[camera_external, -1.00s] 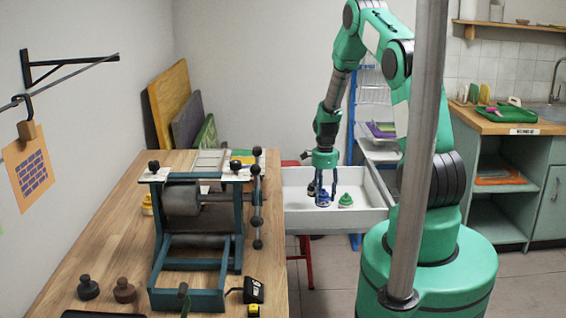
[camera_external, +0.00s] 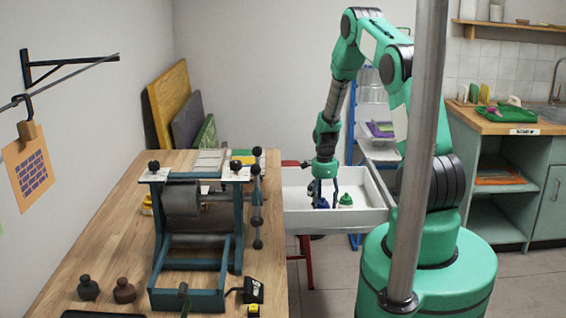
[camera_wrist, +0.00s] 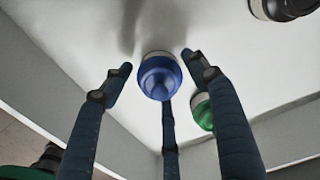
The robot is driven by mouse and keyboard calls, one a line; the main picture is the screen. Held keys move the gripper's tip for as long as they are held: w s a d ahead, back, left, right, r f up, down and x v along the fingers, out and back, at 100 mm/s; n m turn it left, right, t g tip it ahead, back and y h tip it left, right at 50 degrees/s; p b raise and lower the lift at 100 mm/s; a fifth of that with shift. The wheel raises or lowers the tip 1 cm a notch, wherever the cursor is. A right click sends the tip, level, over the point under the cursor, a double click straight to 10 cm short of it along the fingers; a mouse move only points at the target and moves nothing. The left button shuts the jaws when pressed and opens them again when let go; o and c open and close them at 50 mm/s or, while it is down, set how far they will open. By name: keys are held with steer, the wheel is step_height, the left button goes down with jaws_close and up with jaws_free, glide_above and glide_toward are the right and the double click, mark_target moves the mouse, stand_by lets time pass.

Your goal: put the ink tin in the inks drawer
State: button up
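A blue ink tin (camera_external: 322,204) stands in the white open drawer (camera_external: 358,217), beside a green tin (camera_external: 346,201). My gripper (camera_external: 324,203) points down into the drawer, its fingers around the blue tin. In the wrist view, the blue tin (camera_wrist: 158,78) lies between the spread fingers of my gripper (camera_wrist: 157,62). Gaps show between the tin and the left and right fingertips, so the gripper looks open. The third finger is partly behind the tin, and its contact cannot be told. The green tin (camera_wrist: 203,110) is partly hidden by the right finger.
A dark round object (camera_wrist: 283,8) shows at the wrist view's top right.

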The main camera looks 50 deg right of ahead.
steer(key=shift+r, duration=0.15)
step_height(320, 180, up, 12)
steer(key=p, duration=0.2)
stand_by(0.7)
stand_by(0.5)
steer(key=s+a+r+n+t, duration=0.15)
steer(key=a+r+n, duration=0.25)
steer(key=a+r, duration=0.5)
steer(key=s+a+r+n, duration=0.2)
steer(key=a+r+n, duration=0.25)
steer(key=r, duration=0.75)
steer(key=s+a+r+n+t, duration=0.1)
steer(key=s+a+r+n, duration=0.15)
steer(key=a+r, duration=0.65)
steer(key=s+a+r+n+t, duration=0.1)
steer(key=s+a+r+n, duration=0.3)
steer(key=s, duration=0.3)
steer(key=s+a+r+n+t, duration=0.1)
steer(key=s+a+r+n, duration=0.3)
steer(key=s, duration=0.4)
steer(key=s+a+r+n+t, duration=0.1)
steer(key=s+a+r+n, duration=0.4)
steer(key=s, duration=0.3)
steer(key=shift+s+r+n, duration=0.15)
steer(key=shift+r+n, duration=0.05)
steer(key=shift+n, duration=0.1)
